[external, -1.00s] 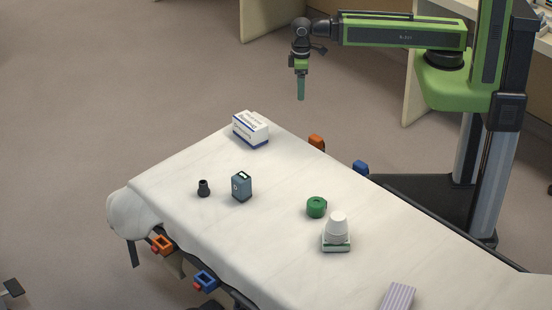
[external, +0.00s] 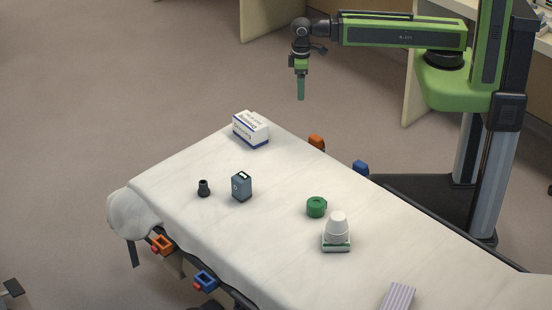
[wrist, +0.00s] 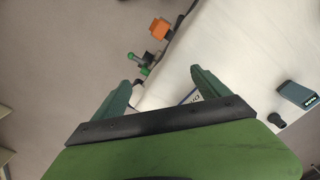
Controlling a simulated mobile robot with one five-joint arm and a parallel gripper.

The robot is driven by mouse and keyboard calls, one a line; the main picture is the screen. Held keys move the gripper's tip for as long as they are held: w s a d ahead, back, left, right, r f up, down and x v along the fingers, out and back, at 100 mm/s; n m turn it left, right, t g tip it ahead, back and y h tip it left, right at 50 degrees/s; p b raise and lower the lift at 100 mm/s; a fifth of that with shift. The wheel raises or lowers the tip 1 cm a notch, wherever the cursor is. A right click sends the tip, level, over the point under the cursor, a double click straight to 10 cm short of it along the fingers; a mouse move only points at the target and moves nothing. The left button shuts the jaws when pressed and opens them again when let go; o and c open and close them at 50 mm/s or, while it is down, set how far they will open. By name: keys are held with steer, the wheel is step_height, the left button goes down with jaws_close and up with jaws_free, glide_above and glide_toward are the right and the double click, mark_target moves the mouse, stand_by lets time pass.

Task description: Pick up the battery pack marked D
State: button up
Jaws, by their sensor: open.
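The battery pack (external: 241,187) is a small blue-grey block standing upright on the white stretcher sheet, left of the middle. A letter on its front is too small to read surely. In the wrist view the pack (wrist: 298,96) shows at the right edge. My gripper (external: 301,98) hangs pointing down beyond the far edge of the stretcher, well above and apart from the pack. In the wrist view my gripper (wrist: 162,82) has its two green fingers spread wide, with nothing between them.
A black cylinder (external: 204,188) stands just left of the pack. A white box (external: 251,130) is at the far end of the sheet.

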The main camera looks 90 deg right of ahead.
stand_by(0.4)
steer(key=c, duration=0.3)
